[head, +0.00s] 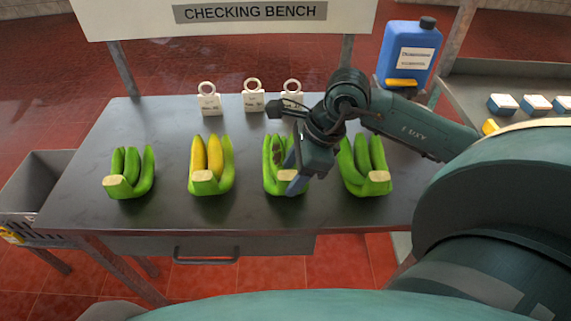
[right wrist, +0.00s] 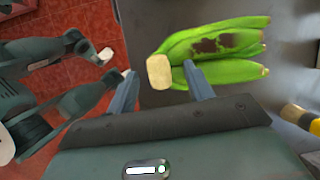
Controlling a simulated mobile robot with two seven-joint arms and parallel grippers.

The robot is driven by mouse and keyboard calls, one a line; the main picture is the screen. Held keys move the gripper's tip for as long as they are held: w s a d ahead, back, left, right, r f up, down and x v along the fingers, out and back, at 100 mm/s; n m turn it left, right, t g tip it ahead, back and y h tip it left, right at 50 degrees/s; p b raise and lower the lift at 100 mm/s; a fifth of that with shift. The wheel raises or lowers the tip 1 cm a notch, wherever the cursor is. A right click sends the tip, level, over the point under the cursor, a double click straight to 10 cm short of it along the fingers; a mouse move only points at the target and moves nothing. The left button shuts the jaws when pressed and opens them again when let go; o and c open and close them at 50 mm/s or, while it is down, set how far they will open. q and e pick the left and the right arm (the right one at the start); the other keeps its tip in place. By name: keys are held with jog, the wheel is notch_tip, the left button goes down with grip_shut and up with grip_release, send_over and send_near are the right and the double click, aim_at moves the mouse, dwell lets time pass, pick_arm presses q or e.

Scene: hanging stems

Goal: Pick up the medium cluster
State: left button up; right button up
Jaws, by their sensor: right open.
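Several banana clusters stand in a row on the grey bench. From left to right in the head view they are a green one (head: 130,172), a part-yellow one (head: 212,165), a green one with dark blotches (head: 278,162) and another green one (head: 365,165). They look similar in size, so I cannot tell which is medium. My open right gripper (head: 295,170) is over the blotched cluster and partly hides it. In the right wrist view, this cluster (right wrist: 225,45) and its pale cut stem lie just beyond the gripper's two separated fingers (right wrist: 161,82).
White ring-topped tags (head: 209,100) stand behind the clusters. A blue jug (head: 408,50) stands at the back right, and a grey bin (head: 35,185) is left of the bench (head: 100,225). A side table (head: 480,75) on the right holds small blue-and-white boxes.

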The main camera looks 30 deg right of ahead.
jog(key=shift+c, duration=0.2)
grip_shut()
jog(key=shift+w+r, duration=0.1)
jog(key=shift+r, duration=0.05)
dwell(0.3)
jog(key=shift+r, duration=0.1)
